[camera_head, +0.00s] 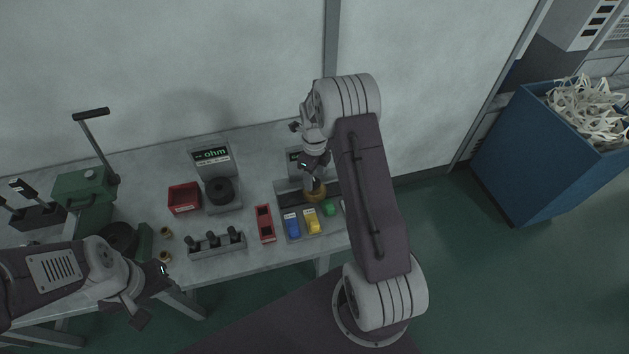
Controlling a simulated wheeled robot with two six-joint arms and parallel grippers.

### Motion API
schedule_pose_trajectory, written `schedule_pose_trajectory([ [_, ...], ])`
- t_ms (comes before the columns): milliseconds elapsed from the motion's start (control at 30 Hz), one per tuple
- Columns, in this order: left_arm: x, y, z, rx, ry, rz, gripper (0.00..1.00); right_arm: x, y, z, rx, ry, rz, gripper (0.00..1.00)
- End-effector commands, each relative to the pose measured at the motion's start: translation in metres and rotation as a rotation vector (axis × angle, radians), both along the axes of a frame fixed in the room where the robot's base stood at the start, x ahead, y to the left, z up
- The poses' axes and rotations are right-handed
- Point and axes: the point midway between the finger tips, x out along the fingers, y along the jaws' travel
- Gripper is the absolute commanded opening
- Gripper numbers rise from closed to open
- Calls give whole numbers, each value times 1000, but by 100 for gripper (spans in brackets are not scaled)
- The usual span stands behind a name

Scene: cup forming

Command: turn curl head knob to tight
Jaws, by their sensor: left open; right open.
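No knob marked as the curl head knob can be made out for certain, and no tight mark is readable. My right gripper (313,181) points down at the back right of the bench, right at a small round brass-coloured piece (316,194). Its open fingers are small and partly hidden, so I cannot tell whether they touch the piece. My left gripper (152,292) is open and empty at the bench's front left edge, near two small brass pieces. A green machine (82,190) with a tall black-handled lever stands at the left and has a small pale round part (90,174) on top.
A red bin (184,198), an ohm meter (211,155) with a black roll (219,191), and a rack of black pegs (216,244) stand mid-bench. A blue bin (540,150) of pale strips stands on the floor.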

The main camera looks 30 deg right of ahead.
Motion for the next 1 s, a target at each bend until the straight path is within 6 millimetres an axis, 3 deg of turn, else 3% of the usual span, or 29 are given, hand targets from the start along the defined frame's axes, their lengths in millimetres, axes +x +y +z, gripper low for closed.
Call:
schedule_pose_trajectory([
  [100,0,0,-5,0,0,0,45,2,0,27,-2,-7,0,57],
  [300,0,0,-7,0,0,0,45,1,0,58,-1,-4,0,57],
  [867,0,0,-7,0,0,0,45,1,1,64,0,-1,3,57],
  [933,0,0,-7,0,0,0,45,5,8,71,-5,-18,20,57],
  [1000,0,0,-7,0,0,0,45,13,19,92,-14,-61,50,57],
])
